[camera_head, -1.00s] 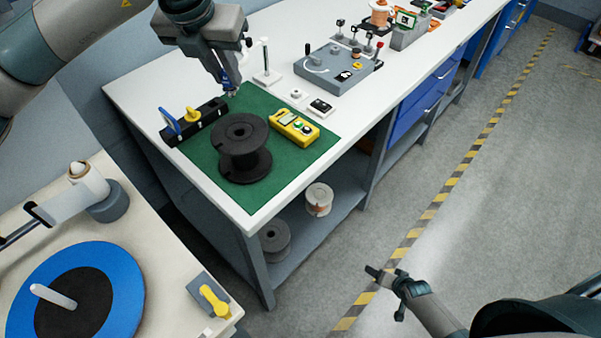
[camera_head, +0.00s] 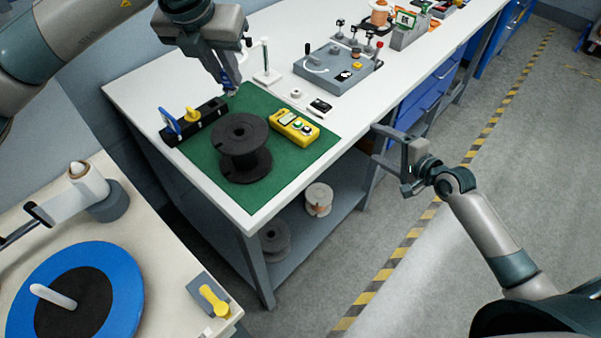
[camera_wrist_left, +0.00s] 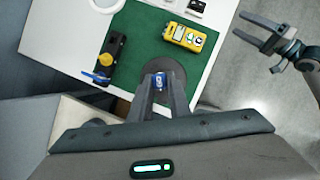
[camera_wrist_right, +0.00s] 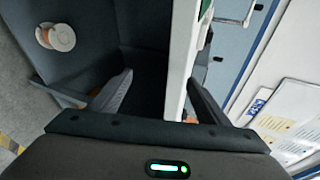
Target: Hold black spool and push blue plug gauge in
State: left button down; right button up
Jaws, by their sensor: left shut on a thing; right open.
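The black spool (camera_head: 243,165) stands upright on the green mat (camera_head: 288,178) of the bench. My left gripper (camera_head: 230,88) is above the mat's far part, beyond the spool in the head view. It is shut on a small blue piece (camera_wrist_left: 158,80), seemingly the blue plug gauge, mostly hidden by the fingers. In the left wrist view this piece overlaps the black spool (camera_wrist_left: 176,70), apart from it. My right gripper (camera_head: 384,146) is open and empty off the bench's right edge, apart from the spool.
A black rack (camera_head: 208,112) with a blue and a yellow handle stands left of the spool. A yellow meter (camera_head: 294,128) lies right of it. A grey fixture (camera_head: 335,72) stands farther back. Spools (camera_head: 318,198) sit on the shelf below.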

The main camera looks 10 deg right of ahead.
jog(key=a+r+y, duration=0.2)
jog(key=a+r, duration=0.2)
jog(key=r, duration=0.4)
jog(key=m+g+y, duration=0.1)
jog(key=m+y, duration=0.6)
jog(key=m, duration=0.5)
send_near(255, 155)
jog(key=shift+v, duration=1)
jog(key=shift+r, duration=0.15)
jog(key=shift+x, duration=6)
jog(key=shift+c, duration=0.7)
jog(key=c, duration=1.1)
